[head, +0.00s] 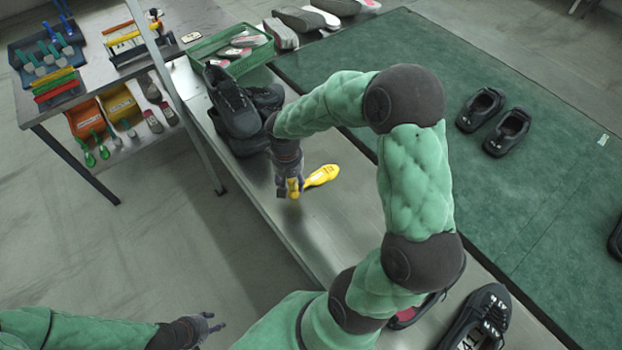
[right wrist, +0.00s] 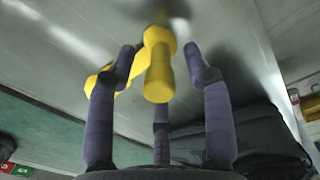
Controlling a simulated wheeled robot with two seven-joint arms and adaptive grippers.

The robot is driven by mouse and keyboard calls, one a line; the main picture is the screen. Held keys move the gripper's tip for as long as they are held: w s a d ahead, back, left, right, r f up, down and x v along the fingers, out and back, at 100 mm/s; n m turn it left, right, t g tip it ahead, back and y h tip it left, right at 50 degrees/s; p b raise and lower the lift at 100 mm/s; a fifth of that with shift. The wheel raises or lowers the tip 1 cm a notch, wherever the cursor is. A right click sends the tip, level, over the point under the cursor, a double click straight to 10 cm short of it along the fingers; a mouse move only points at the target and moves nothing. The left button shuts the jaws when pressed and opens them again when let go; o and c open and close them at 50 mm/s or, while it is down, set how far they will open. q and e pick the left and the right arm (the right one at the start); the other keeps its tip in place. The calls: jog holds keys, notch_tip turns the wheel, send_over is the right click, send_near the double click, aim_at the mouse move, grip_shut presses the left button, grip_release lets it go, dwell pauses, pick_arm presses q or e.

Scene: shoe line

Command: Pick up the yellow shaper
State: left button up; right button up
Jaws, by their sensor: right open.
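The yellow shaper (head: 322,175) lies on the grey metal bench under my right gripper (head: 288,190). In the right wrist view the yellow shaper (right wrist: 158,72) shows a thick rounded end between the fingers and a further part reaching to the left behind one finger. My right gripper (right wrist: 160,75) is open, with its purple-grey fingers spread around the shaper's end. I cannot tell whether they touch it. My left gripper (head: 214,321) is at the bottom left, away from the bench, with its fingers apart and empty.
Black shoes (head: 235,105) stand on the bench just behind my right gripper. A green tray (head: 205,48) is beyond them. More black shoes (head: 478,318) are at the near end. A tool table (head: 60,112) stands at left. The bench around the shaper is clear.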

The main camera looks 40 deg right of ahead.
jog(key=shift+f+b, duration=0.35)
jog(key=shift+f, duration=0.45)
grip_shut()
jog(key=shift+r, duration=0.2)
